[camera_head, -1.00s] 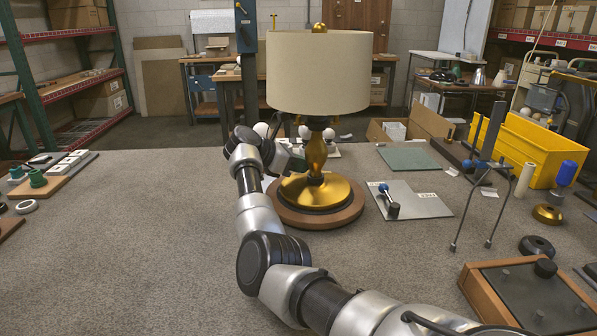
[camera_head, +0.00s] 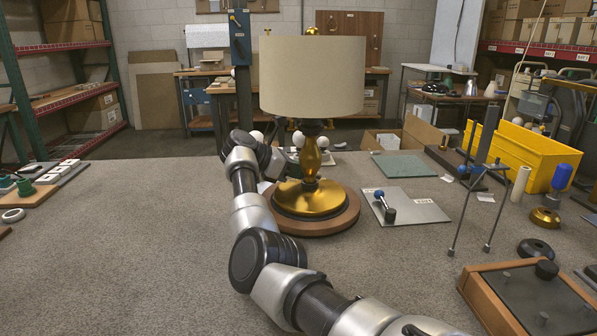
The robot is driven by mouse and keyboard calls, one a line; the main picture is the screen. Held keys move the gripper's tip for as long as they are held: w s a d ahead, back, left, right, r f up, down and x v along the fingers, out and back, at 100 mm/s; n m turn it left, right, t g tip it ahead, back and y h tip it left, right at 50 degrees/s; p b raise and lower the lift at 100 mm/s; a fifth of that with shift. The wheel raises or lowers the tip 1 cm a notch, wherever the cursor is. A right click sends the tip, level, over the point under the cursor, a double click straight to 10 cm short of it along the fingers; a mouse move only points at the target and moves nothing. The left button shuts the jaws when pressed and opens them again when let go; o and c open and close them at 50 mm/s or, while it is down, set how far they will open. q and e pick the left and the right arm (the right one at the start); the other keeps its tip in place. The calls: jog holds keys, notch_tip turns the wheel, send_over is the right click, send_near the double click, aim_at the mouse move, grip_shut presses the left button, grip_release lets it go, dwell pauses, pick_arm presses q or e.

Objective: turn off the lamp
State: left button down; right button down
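The lamp has a cream drum shade (camera_head: 312,77), a gold stem and gold base (camera_head: 311,197), and a round wooden foot (camera_head: 335,224). It stands upright on the grey work surface. No clear glow shows on the shade, and I cannot make out a switch. My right arm comes in from the bottom right and bends up along the lamp's left side. My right gripper (camera_head: 277,166) is just left of the stem, below the shade. Its fingertips are too small and dark to read, and contact with the lamp is unclear. My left gripper is not in view.
A grey plate with a blue-knobbed lever (camera_head: 410,208) lies right of the lamp. White bulbs (camera_head: 298,138) sit behind the lamp. The surface at left front is clear.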

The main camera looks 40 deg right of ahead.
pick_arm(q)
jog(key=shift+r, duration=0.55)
pick_arm(e)
jog(key=shift+s+a, duration=0.25)
jog(key=shift+a, duration=0.25)
